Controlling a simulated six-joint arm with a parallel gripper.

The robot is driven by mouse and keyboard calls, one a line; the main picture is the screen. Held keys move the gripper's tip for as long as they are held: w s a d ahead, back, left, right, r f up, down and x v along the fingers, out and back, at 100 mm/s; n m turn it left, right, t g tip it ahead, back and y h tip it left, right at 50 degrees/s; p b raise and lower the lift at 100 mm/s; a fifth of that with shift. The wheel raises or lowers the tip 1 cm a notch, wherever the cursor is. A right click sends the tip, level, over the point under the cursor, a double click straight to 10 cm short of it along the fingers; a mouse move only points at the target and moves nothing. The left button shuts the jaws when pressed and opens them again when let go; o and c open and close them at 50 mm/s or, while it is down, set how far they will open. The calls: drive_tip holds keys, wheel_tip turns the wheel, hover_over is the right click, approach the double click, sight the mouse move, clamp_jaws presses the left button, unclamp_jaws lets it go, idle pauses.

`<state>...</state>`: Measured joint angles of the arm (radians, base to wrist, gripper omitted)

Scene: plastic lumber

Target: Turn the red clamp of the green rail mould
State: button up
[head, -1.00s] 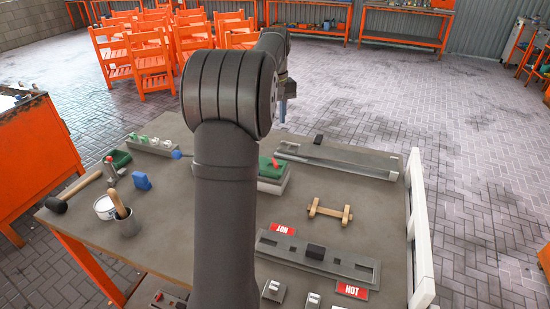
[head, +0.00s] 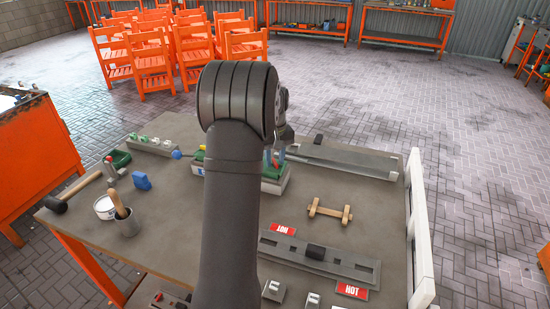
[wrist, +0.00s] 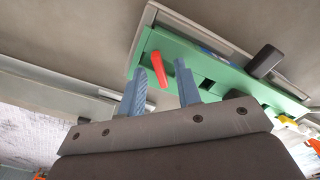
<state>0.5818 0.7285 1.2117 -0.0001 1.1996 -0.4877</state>
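The green rail mould (head: 271,173) lies on a grey base on the table, partly hidden behind my arm in the head view. In the wrist view the mould (wrist: 212,72) runs diagonally across the upper right. Its red clamp (wrist: 158,68) sticks up near the mould's left end. My gripper (wrist: 160,76) is open, with its two blue-grey fingers on either side of the clamp and a gap visible to the right finger. In the head view my gripper (head: 274,157) is low over the mould. Whether the fingers touch the clamp is unclear.
A long grey rail tray (head: 345,160) lies behind and right of the mould. A wooden piece (head: 329,211) and a grey mould with a HOT sign (head: 352,290) lie nearer. A dark handle (wrist: 265,61) sits on the mould's far part.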

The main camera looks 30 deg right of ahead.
clamp_jaws()
drive_tip(key=shift+m, duration=0.4)
drive_tip(key=m, duration=0.3)
drive_tip(key=shift+m, duration=1.8)
unclamp_jaws()
